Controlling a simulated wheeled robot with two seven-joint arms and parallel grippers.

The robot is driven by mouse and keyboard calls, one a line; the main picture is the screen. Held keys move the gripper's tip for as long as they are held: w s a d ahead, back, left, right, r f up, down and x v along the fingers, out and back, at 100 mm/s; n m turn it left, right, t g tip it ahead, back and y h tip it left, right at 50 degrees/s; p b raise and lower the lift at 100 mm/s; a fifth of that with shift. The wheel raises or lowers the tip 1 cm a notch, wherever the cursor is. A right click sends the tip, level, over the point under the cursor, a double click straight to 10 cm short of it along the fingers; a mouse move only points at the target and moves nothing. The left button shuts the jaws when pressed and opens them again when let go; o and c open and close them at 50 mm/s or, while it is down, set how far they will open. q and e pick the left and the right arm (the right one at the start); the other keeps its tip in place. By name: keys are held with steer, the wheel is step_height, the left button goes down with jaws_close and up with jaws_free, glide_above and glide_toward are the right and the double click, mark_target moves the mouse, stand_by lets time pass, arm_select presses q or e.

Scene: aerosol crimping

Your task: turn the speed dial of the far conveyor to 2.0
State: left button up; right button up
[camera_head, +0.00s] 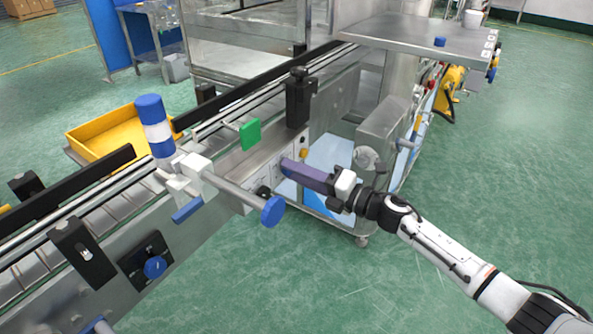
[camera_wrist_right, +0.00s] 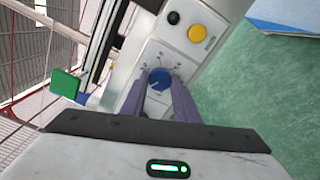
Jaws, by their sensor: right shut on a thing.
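The blue speed dial (camera_wrist_right: 160,78) sits on a pale control panel (camera_wrist_right: 185,48) in the right wrist view, with small scale marks around it that are too small to read. My right gripper (camera_wrist_right: 159,92) is shut on the dial, with one purple finger on each side of it. In the head view my right gripper (camera_head: 286,164) reaches the conveyor's side panel from the right, and its fingers hide the dial. My left gripper is not in view.
A yellow button (camera_wrist_right: 197,33) and a dark button (camera_wrist_right: 173,18) are on the panel above the dial. A green plate (camera_head: 250,134) and a blue round knob (camera_head: 272,211) stick out from the conveyor near my right gripper. Open green floor lies to the right.

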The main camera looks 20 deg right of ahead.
stand_by(0.3)
steer(key=o, duration=1.1)
steer(key=shift+c, duration=0.2)
steer(key=shift+d, duration=0.1)
steer(key=v, duration=1)
steer(key=shift+b, duration=0.4)
steer(key=shift+s, duration=0.15)
